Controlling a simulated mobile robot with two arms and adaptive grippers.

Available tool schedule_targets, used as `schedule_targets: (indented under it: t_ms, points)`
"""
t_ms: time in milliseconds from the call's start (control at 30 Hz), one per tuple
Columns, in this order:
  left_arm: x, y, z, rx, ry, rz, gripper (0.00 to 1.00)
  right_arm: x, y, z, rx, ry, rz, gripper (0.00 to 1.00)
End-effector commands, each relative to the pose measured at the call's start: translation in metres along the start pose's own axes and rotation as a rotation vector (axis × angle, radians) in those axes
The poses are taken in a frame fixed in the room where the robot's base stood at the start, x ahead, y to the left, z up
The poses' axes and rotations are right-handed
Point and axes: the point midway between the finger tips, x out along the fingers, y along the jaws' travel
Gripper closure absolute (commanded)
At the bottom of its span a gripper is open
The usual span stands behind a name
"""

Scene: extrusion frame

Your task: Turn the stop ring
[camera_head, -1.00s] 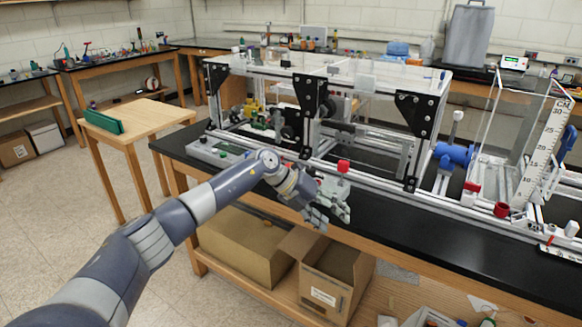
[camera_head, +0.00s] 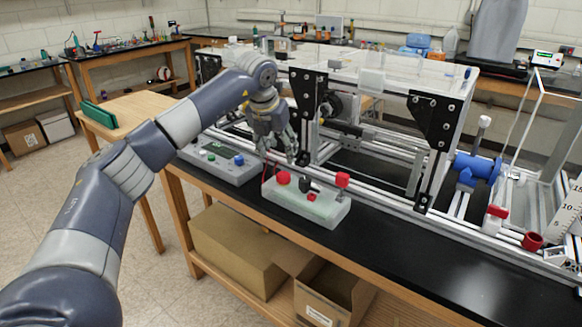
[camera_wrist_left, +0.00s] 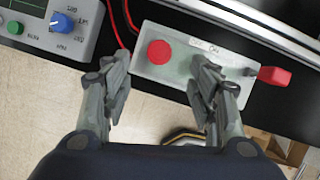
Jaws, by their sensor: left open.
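A pale grey-green control box (camera_head: 325,212) sits near the front edge of the black bench. A round red stop button (camera_head: 283,178) is on its left end; I cannot make out a separate ring around it. The button also shows in the left wrist view (camera_wrist_left: 159,52), along with the box (camera_wrist_left: 190,70). My left gripper (camera_head: 279,146) is just above and behind the button in the head view. In the left wrist view the gripper (camera_wrist_left: 162,76) is open, fingers spread to either side below the button, with nothing between them. My right gripper is not in view.
The extrusion frame (camera_head: 432,150) stands behind. The black bench top (camera_head: 400,235) to the right is clear.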

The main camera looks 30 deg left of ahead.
Motion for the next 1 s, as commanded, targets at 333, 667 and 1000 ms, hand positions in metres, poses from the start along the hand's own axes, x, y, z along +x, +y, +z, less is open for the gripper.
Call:
schedule_targets:
  t_ms: [333,667,1000]
  points:
    - [0.056,0.0,-0.001,-0.001,0.006,0.0,0.46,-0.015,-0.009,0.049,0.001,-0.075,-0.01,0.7]
    - [0.1,-0.001,0.0,0.0,0.002,-0.002,0.46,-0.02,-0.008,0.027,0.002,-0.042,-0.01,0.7]
    - [0.106,-0.001,-0.001,0.0,0.001,-0.002,0.46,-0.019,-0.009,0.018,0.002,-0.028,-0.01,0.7]
